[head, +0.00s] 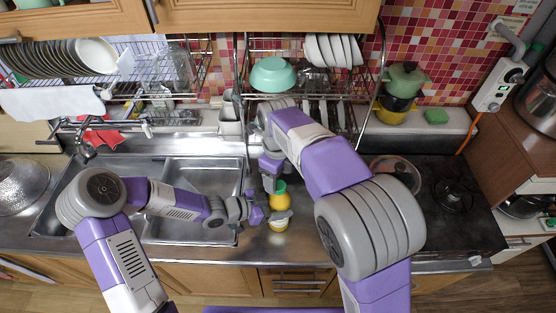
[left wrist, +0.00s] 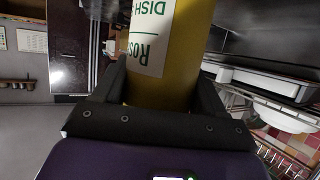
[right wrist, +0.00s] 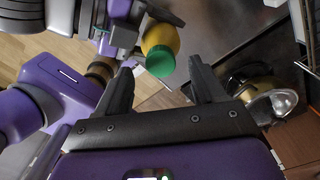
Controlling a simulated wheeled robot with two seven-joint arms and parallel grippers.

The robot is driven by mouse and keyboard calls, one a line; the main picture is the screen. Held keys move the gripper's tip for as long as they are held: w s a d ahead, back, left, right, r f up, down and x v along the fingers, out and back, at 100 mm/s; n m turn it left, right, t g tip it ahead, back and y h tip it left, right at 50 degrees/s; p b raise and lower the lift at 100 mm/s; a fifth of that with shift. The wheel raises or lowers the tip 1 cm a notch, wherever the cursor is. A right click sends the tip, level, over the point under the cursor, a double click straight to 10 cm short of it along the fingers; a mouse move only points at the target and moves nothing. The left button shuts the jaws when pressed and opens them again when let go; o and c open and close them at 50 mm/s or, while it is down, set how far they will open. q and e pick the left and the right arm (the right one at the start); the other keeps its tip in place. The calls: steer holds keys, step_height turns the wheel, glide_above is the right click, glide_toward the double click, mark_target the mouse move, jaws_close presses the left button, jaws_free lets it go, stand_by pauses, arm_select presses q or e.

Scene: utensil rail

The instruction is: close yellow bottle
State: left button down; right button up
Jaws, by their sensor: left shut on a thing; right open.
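The yellow bottle (head: 278,201) stands upright near the counter's front edge, right of the sink. Its green cap (head: 279,187) is on top. My left gripper (head: 262,213) is shut on the bottle's body from the left. In the left wrist view the bottle (left wrist: 175,60) with its white label fills the space between the fingers. My right gripper (head: 271,183) is above and beside the cap. In the right wrist view its fingers (right wrist: 162,88) are open and empty, with the green cap (right wrist: 160,60) beyond them, apart from both fingertips. I cannot tell whether the cap is fully seated.
The sink (head: 190,172) lies left of the bottle. A dish rack (head: 310,105) with a teal bowl (head: 272,74) stands behind. A lidded pan (head: 396,170) and the dark stove (head: 450,215) are at the right. My right forearm hides part of the counter.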

step_height(320, 180, up, 10)
steer(key=shift+f, duration=0.25)
arm_select(q)
jaws_free()
steer(key=shift+p+v, duration=0.8)
steer(key=shift+v, duration=3)
arm_select(e)
steer(key=shift+r, duration=0.8)
